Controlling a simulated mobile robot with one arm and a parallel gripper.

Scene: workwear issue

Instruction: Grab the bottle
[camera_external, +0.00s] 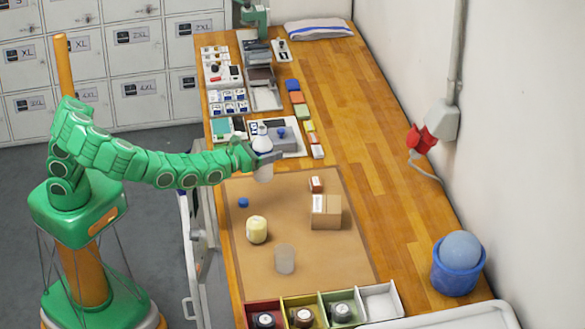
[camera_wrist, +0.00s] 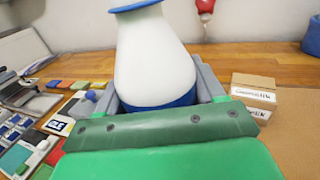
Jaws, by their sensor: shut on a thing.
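A white bottle (camera_wrist: 152,60) with a blue rim at its top and a blue band low on it fills the middle of the wrist view. My gripper (camera_wrist: 157,92) is shut on it, with one grey finger on each side. In the external view the bottle (camera_external: 264,174) is upright between the fingers of my gripper (camera_external: 266,157), by the far left edge of the brown mat.
On the brown mat (camera_external: 300,260) are a cardboard box (camera_external: 326,212), a cream jar (camera_external: 257,230), a translucent cup (camera_external: 285,260) and a small blue cap (camera_external: 243,203). A blue bucket (camera_external: 456,272) stands right. Trays and cards crowd the far left; the wooden table (camera_external: 370,165) is clear centre-right.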

